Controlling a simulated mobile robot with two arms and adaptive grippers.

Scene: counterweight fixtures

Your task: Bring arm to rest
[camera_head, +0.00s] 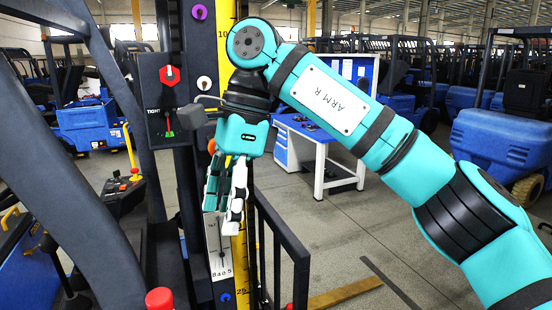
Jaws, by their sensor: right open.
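My right arm, marked "ARM R" (332,97), comes in from the right and bends at its elbow near the top middle. My right gripper (230,215) hangs fingers down, open, in front of the yellow scale on the fixture. I see nothing held between its fingers. My left gripper is not in view.
A black panel with a red knob (170,75) and a "TIGHT" gauge stands left of the wrist. Dark bars (283,235) rise right of the fingers. A red button (159,299) is at the bottom. A blue and white workbench (318,150) stands behind.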

